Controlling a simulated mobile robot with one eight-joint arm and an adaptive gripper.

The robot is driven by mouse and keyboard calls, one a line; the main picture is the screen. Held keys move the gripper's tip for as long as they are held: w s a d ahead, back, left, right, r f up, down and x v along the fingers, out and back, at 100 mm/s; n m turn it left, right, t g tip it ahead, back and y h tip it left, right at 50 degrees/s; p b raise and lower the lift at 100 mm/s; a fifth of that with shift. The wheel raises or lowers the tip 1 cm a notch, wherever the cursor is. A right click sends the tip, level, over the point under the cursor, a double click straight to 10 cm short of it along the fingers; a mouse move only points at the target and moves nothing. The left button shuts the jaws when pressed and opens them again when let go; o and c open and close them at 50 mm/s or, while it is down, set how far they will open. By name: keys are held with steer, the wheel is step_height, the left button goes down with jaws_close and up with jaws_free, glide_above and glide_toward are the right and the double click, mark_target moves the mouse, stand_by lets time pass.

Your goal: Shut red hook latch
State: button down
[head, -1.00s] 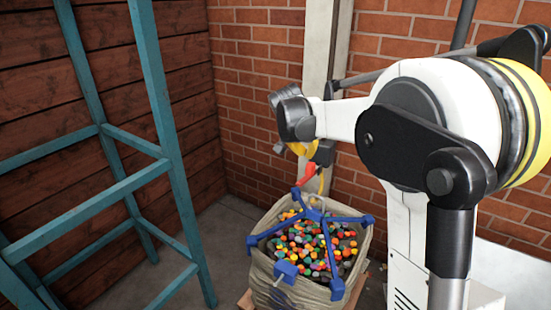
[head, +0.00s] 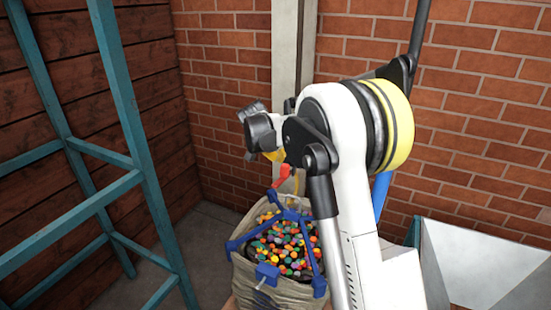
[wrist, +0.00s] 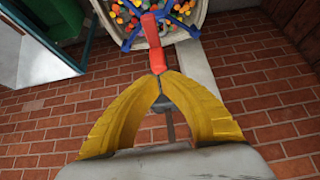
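The red hook latch (head: 283,174) stands by the post at the back edge of the bag frame in the head view. In the wrist view the red latch (wrist: 152,32) runs from the blue frame down to my fingertips. My gripper (wrist: 161,77) has two yellow fingers whose tips come together at the latch's lower end. I cannot tell whether they touch or pinch it. In the head view my gripper (head: 273,157) shows only as a small yellow patch just above the latch, mostly hidden by my wrist.
A bag (head: 282,294) of colored pieces hangs in a blue frame (head: 234,246). A teal metal frame (head: 128,108) stands at the left. A pale post (head: 285,50) and brick wall (head: 225,85) are close behind. A white chute (head: 470,260) is at the lower right.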

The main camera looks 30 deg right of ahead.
mark_target(282, 173)
steer(key=x, duration=0.6)
steer(key=shift+s+b, duration=0.1)
steer(key=shift+b, duration=0.3)
steer(key=shift+s+a+f, duration=0.1)
steer(key=shift+a+f, duration=0.05)
steer(key=shift+f, duration=0.4)
steer(key=shift+s+a+f, duration=0.1)
steer(key=shift+a+f, duration=0.05)
steer(key=shift+f, duration=0.4)
steer(key=shift+s+a+f+b, duration=0.2)
steer(key=shift+f+b, duration=0.15)
steer(key=shift+f, duration=0.25)
